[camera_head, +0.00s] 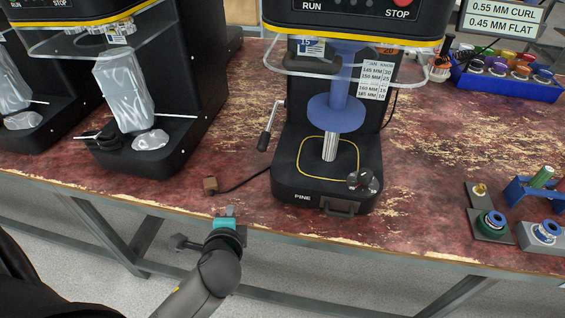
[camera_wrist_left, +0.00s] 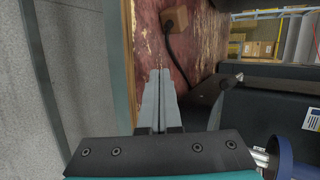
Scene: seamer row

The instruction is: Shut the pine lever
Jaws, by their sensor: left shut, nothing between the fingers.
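The pine machine (camera_head: 325,180) is the black seamer marked PINE at the middle of the head view. Its lever (camera_head: 268,128) is on its left side, a thin metal rod slanting down to a black grip. My left gripper (camera_head: 230,211) is at the table's front edge, in front of and below the lever, apart from it. In the left wrist view its fingers (camera_wrist_left: 158,98) are together with nothing between them. A dark angled piece right of the fingers there may be the lever, but I cannot be sure. My right gripper is not in view.
Another black seamer (camera_head: 150,150) with a wrapped part stands to the left. A blue rack of spools (camera_head: 510,85) and small fixtures (camera_head: 490,225) are to the right.

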